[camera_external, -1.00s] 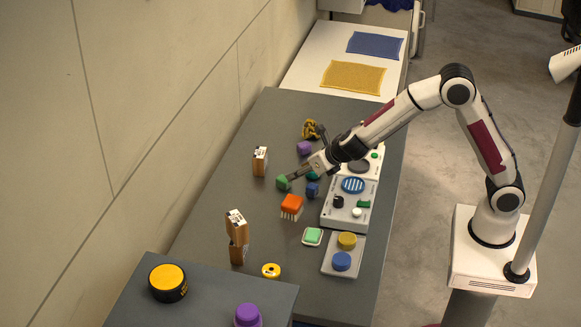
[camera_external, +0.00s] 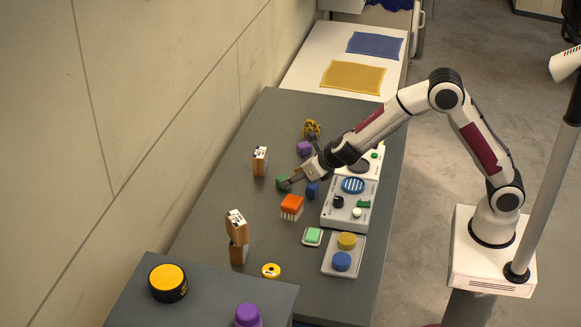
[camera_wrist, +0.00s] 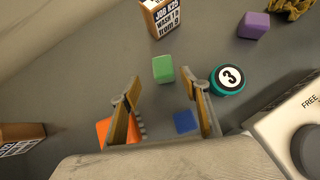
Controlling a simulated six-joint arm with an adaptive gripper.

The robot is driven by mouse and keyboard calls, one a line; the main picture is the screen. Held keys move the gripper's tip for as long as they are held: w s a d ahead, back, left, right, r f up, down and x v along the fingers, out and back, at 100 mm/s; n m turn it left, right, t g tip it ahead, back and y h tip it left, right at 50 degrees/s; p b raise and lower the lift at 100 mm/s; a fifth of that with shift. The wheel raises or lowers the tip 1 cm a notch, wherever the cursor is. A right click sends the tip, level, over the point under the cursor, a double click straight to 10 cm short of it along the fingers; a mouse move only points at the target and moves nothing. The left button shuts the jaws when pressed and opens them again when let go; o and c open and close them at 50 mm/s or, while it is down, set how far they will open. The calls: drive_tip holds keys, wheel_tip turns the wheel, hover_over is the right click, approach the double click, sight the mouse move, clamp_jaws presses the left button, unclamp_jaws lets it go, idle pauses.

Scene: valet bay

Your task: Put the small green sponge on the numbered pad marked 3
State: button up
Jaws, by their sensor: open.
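The small green sponge (camera_wrist: 163,68) lies on the grey table, just beyond the gap between my fingertips in the wrist view. The round teal pad marked 3 (camera_wrist: 228,79) lies right of the sponge, outside my right finger, with bare table between pad and sponge. In the outside view my gripper mostly hides the pad.
A blue block (camera_wrist: 185,121) and an orange brush (camera_wrist: 103,132) lie nearer my palm. A purple block (camera_wrist: 253,25) and a labelled wooden block (camera_wrist: 160,16) stand beyond. A pale panel (camera_wrist: 282,122) is at the right. The table left of the sponge is clear.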

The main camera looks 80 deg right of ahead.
drive_tip(key=shift+w+d+f, duration=0.1)
drive_tip(key=shift+w+f, duration=0.05)
drive_tip(key=shift+f, duration=0.05)
idle(0.3)
drive_tip(key=shift+d+x, duration=0.25)
drive_tip(key=shift+x, duration=2.15)
drive_tip(key=c, duration=1)
drive_tip(key=shift+r, duration=0.1)
drive_tip(key=shift+r, duration=4.85)
